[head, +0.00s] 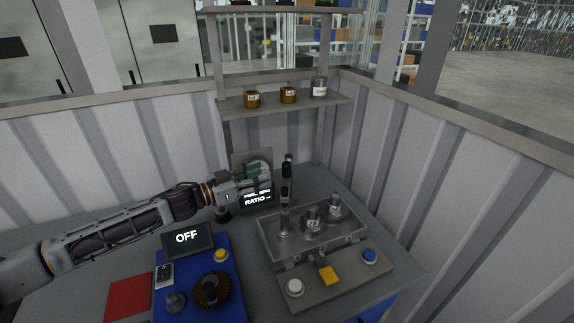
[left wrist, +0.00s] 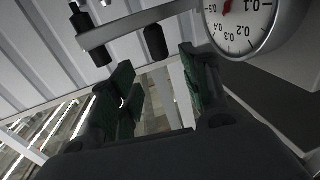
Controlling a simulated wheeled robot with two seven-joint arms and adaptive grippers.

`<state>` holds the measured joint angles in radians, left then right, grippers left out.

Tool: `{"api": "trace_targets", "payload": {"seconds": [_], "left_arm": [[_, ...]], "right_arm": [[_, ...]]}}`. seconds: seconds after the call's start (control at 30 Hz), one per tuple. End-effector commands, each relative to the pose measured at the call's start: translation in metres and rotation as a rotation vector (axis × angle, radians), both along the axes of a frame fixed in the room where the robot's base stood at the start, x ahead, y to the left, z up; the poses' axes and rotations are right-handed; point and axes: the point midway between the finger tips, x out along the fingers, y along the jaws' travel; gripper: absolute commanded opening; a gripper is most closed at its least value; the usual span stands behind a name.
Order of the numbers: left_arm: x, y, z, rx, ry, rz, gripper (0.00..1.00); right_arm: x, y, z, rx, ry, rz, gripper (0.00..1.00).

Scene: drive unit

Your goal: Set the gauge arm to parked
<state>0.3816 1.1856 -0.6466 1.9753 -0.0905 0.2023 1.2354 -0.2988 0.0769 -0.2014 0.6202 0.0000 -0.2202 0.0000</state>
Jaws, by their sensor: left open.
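My left gripper (head: 264,177) reaches in from the left at the back of the bench. A round white dial gauge (left wrist: 240,18) with a red needle is just right of the fingers there; in the head view the gripper partly covers the dial (head: 258,162). A grey bar (left wrist: 135,22), which looks like the gauge arm, crosses beyond the fingertips with a black cylinder (left wrist: 155,42) on it. In the head view, dark upright parts (head: 287,168) stand just right of the gripper. My right gripper is not in view.
A metal tray (head: 272,246) holds several metal parts. The grey panel before it has white (head: 294,288), yellow (head: 329,276) and blue (head: 369,256) buttons. A blue unit with an OFF display (head: 187,238) sits below my arm. A RATIO display (head: 257,197) is beneath the gripper. Walls enclose the bench.

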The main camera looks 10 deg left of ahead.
Motion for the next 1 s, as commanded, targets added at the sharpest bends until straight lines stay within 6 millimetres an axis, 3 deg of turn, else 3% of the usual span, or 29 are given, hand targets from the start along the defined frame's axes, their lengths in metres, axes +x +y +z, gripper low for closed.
{"api": "trace_targets", "payload": {"seconds": [0.37,1.0], "left_arm": [[0.015,-0.016,0.002,-0.001,-0.001,-0.001,0.47],[0.049,-0.051,0.002,0.0,-0.001,0.0,0.47]], "right_arm": [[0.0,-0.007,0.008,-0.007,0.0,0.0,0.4],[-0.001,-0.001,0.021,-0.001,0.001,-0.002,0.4]]}}
